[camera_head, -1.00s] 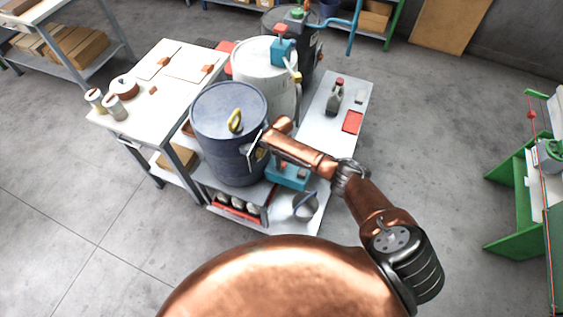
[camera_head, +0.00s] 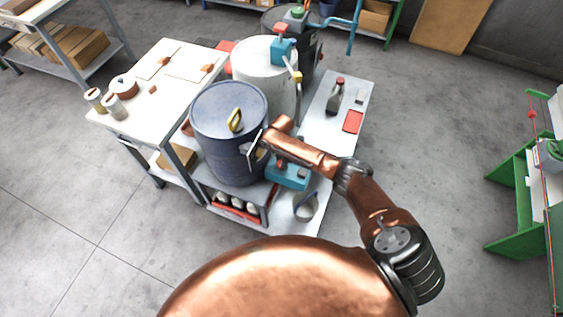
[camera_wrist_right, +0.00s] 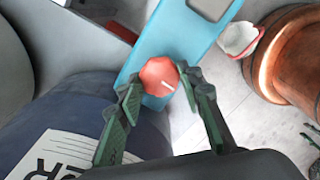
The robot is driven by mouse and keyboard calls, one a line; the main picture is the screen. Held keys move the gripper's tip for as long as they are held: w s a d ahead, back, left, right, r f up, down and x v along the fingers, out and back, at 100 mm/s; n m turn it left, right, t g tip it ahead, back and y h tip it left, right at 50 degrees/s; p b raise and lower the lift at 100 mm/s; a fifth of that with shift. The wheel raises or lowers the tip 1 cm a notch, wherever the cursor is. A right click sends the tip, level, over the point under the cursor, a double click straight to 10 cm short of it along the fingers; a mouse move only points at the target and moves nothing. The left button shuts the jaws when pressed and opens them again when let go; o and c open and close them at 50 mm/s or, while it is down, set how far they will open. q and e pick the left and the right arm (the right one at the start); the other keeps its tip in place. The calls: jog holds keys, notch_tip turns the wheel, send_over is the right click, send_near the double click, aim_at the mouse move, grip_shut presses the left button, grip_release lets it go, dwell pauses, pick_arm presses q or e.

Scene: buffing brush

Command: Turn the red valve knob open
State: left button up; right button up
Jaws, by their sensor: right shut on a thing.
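The red valve knob (camera_wrist_right: 160,76) is a faceted red cap with a white line mark, seen from above in the right wrist view. It sits on a light-blue housing (camera_wrist_right: 195,35), which shows in the head view as a teal box (camera_head: 290,176) beside the blue drum. My right gripper (camera_wrist_right: 158,92) has its green-padded fingers on both sides of the knob and is shut on it. In the head view my copper right arm and the drum hide most of this gripper.
The blue drum (camera_head: 228,135) with a yellow handle stands tight beside the right gripper. A white drum (camera_head: 262,70) stands behind it. A metal pitcher (camera_head: 306,206) stands on the low bench (camera_head: 325,130). Open floor lies to the right.

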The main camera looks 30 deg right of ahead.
jog(key=shift+n, duration=0.5)
jog(key=o, duration=1.2)
jog(key=shift+c, duration=0.2)
notch_tip(320, 180, up, 12)
